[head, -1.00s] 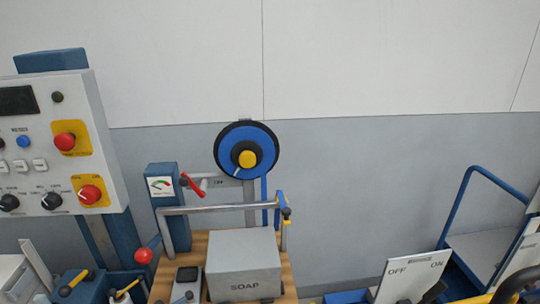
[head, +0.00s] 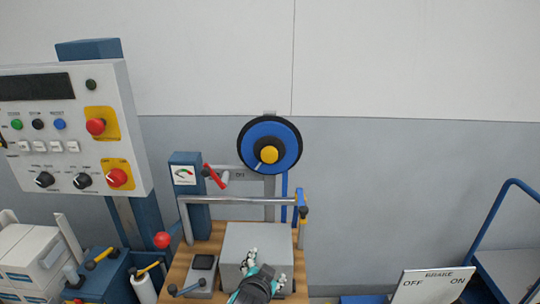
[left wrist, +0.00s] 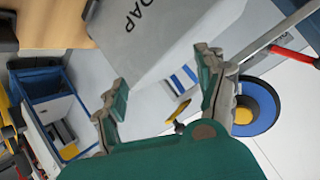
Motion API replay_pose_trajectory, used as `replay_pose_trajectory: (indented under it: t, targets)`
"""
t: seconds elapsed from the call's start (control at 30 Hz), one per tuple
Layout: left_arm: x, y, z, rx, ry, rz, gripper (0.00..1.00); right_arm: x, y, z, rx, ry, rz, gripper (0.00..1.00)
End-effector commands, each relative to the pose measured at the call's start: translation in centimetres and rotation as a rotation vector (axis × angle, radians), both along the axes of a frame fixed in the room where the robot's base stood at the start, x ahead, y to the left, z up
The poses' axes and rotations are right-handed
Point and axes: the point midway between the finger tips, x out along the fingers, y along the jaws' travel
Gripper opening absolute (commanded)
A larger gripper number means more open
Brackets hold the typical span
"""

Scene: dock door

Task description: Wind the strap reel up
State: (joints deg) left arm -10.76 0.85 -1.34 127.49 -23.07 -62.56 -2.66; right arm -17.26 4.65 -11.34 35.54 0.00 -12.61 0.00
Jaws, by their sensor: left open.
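The strap reel (head: 284,142) is a blue disc with a black rim and a yellow centre knob (head: 269,155). It stands on a grey post in front of the wall, behind the bench, with a blue strap (head: 285,184) hanging below it. In the left wrist view the reel (left wrist: 262,108) is at the right, beyond one finger. A red-handled crank (head: 211,174) sits left of the reel, beside a gauge box. My left gripper (head: 264,270) is open and empty in front of the grey SOAP box, low and apart from the reel. My right gripper is out of view.
The SOAP box (head: 252,239) stands on the wooden bench under a horizontal metal bar (head: 245,200). A control panel (head: 75,130) with red stop buttons is at the left. A BRAKE OFF/ON sign (head: 431,287) and a blue-handled cart (head: 508,262) are at the right.

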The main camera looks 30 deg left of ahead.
Motion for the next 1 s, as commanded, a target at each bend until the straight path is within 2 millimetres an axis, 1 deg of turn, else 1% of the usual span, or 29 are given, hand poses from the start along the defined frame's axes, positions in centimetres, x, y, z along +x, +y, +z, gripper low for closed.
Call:
replay_pose_trajectory:
  t: [0.03,0.07,0.1,0.13,0.2,0.3,0.4,0.47,0.57,1.0]
  targets:
    - [2.2,1.0,3.3,0.049,-0.096,0.023,0.73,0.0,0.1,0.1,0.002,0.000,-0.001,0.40]
    - [3.3,1.7,5.3,0.084,-0.151,0.037,0.73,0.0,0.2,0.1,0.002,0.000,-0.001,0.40]
    - [4.6,2.5,7.9,0.130,-0.221,0.057,0.73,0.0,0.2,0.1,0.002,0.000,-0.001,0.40]
    - [5.4,3.1,9.8,0.166,-0.269,0.070,0.73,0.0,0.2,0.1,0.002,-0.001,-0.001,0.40]
    - [6.7,4.1,13.3,0.234,-0.356,0.097,0.73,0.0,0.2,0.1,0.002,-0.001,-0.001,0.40]
    - [7.5,4.8,16.4,0.294,-0.427,0.119,0.73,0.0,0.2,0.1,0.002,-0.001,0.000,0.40]
    - [8.0,5.2,17.6,0.319,-0.451,0.126,0.73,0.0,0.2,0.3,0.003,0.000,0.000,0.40]
    - [8.4,5.5,17.7,0.323,-0.452,0.127,0.73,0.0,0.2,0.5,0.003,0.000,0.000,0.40]
    - [9.6,6.2,17.8,0.323,-0.452,0.126,0.73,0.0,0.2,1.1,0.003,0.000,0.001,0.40]
    - [17.6,11.2,17.9,0.320,-0.449,0.126,0.73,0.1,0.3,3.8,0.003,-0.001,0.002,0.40]
